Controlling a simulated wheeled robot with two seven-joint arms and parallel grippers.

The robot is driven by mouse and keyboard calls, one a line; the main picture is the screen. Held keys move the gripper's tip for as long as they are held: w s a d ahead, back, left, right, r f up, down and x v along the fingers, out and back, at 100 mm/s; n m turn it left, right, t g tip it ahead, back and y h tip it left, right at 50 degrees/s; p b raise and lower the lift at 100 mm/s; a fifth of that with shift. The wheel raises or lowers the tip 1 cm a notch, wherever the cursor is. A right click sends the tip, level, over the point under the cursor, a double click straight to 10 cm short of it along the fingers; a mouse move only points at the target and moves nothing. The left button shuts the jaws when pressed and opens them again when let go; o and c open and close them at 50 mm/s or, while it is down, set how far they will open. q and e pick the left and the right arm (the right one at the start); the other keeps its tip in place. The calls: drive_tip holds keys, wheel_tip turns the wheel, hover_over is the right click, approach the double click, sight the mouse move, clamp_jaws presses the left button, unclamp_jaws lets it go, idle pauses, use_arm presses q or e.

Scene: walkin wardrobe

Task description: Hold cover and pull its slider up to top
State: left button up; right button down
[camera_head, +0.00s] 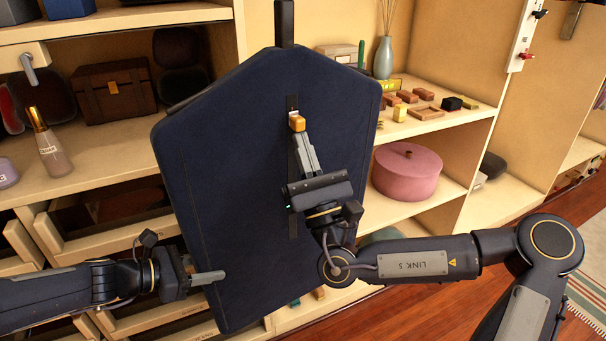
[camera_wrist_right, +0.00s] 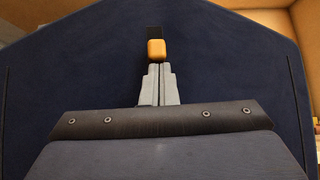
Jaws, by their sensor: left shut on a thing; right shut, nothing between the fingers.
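The dark blue cover (camera_head: 235,150) hangs upright in front of the shelves, with a black vertical strip down its middle. A yellow-orange slider (camera_head: 297,122) sits on the upper part of that strip; it also shows in the right wrist view (camera_wrist_right: 156,49). My right gripper (camera_head: 299,137) is shut with its fingertips right below the slider; whether they touch it I cannot tell. Its closed fingers also show in the right wrist view (camera_wrist_right: 156,68). My left gripper (camera_head: 215,277) is shut on the cover's lower left edge.
Shelves behind hold a brown chest (camera_head: 114,90), a perfume bottle (camera_head: 48,145), a pink round box (camera_head: 406,171), a vase (camera_head: 384,58) and several small blocks. Open drawers stand at lower left. Wooden floor (camera_head: 440,290) is at lower right.

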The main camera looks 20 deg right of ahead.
drive_tip(key=shift+r, duration=0.8)
use_arm(q)
drive_tip(key=shift+a+f, duration=0.1)
drive_tip(key=shift+f, duration=0.05)
use_arm(e)
drive_tip(key=shift+h, duration=0.3)
drive_tip(key=w+f+v, duration=0.2)
drive_tip(key=v, duration=1.1)
drive_tip(key=shift+a+f, duration=0.15)
drive_tip(key=shift+f, duration=0.05)
drive_tip(key=shift+w, duration=0.1)
